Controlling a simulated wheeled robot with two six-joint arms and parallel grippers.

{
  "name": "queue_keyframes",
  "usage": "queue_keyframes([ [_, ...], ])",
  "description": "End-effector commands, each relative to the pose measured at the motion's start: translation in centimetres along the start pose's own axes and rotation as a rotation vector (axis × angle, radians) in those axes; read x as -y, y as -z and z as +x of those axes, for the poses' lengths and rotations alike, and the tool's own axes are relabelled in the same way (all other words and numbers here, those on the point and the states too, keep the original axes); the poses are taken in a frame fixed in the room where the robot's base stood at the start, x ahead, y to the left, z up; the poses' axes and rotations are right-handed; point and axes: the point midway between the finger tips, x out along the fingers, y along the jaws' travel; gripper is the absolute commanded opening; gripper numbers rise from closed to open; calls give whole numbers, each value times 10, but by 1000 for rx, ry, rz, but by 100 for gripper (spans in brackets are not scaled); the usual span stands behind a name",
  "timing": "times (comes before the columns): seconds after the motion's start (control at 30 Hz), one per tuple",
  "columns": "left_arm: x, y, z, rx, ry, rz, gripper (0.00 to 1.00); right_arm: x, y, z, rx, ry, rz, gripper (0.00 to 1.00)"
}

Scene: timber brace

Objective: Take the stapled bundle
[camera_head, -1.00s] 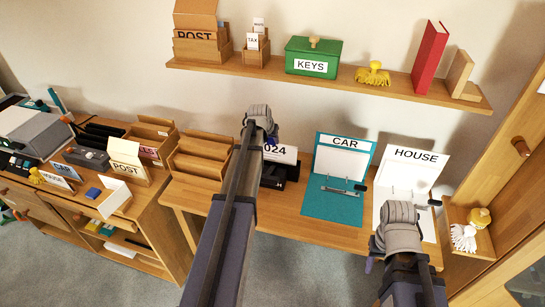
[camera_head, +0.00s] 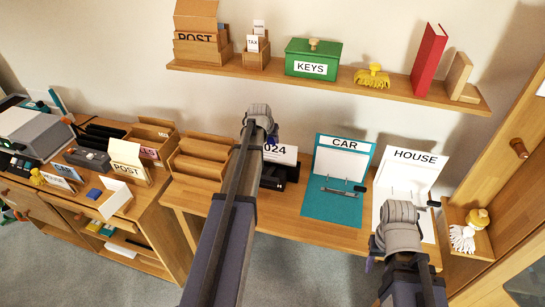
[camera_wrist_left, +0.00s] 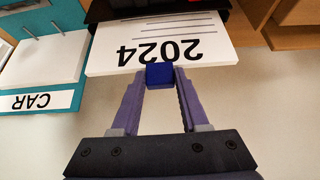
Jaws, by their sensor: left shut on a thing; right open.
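The white paper bundle marked 2024 (camera_head: 284,155) is partly hidden behind my left arm in the head view. It sits at a black device (camera_head: 291,172) on the desk. In the left wrist view the bundle (camera_wrist_left: 205,57) lies upside down in the picture, its near edge by my fingertips. My left gripper (camera_wrist_left: 160,76) is shut on a small blue block (camera_wrist_left: 160,71) at that edge. I cannot tell whether the block is fixed to the bundle. My right gripper (camera_head: 371,262) is open over the desk's front right, its fingers mostly hidden.
Right of the bundle lie an open teal CAR binder (camera_head: 331,206) and a white HOUSE binder (camera_head: 414,157). A wooden tray (camera_head: 200,165) stands left of it. A shelf (camera_head: 330,84) with the green KEYS box (camera_head: 313,58) runs above. A cabinet (camera_head: 170,215) stands at left.

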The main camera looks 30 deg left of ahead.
Motion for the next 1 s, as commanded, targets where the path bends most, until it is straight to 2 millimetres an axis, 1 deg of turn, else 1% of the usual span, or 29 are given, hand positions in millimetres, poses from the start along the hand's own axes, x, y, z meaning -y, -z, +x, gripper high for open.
queue_keyframes([
  [0.03,0,2,-3,-1,0,0,0,0,0,-3,0,0,0,50],
  [0.63,0,11,-17,-1,0,0,0,-2,-1,-20,0,0,0,50],
  [1.0,0,12,-20,-1,0,0,0,-2,-1,-23,0,0,0,50],
])
